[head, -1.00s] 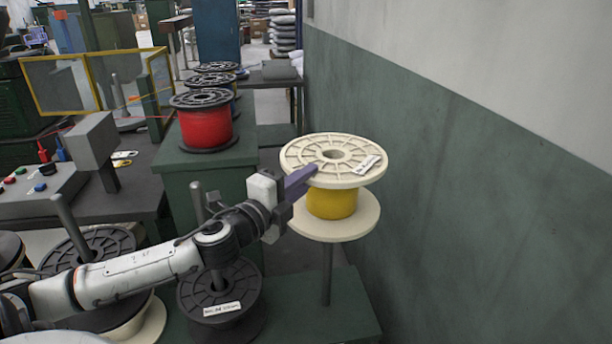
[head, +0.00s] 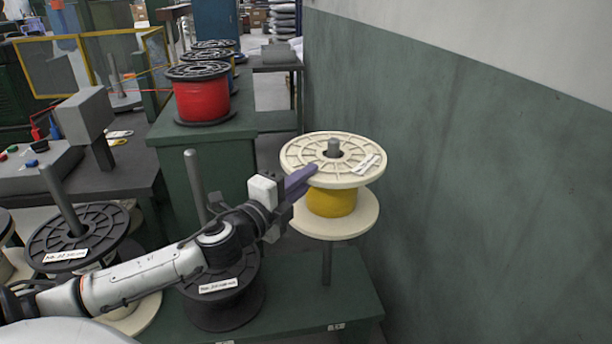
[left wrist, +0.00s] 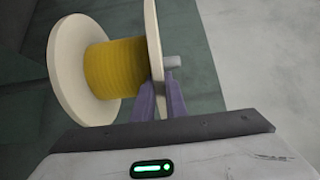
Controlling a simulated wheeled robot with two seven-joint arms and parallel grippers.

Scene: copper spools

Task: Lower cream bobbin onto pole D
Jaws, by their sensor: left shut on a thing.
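The cream bobbin (head: 302,158), wound with yellow wire (head: 332,202), hangs level over the right end of the green bench. Its pole (head: 327,265) shows below the lower flange, and the pole's tip (head: 334,148) stands out of the top hole, so the bobbin is around the pole. A gap remains between the lower flange and the bench. My left gripper (head: 310,176) is shut on the bobbin's upper flange, at its left edge. The left wrist view shows the purple fingers (left wrist: 162,98) at that flange, with the grey pole tip beyond. My right gripper is out of view.
A black bobbin (head: 222,308) sits on the green bench (head: 335,290) left of the held one, around another pole (head: 195,185). Another black-flanged bobbin (head: 60,240) is farther left. A green wall (head: 450,200) stands close on the right. A red spool (head: 202,100) is behind.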

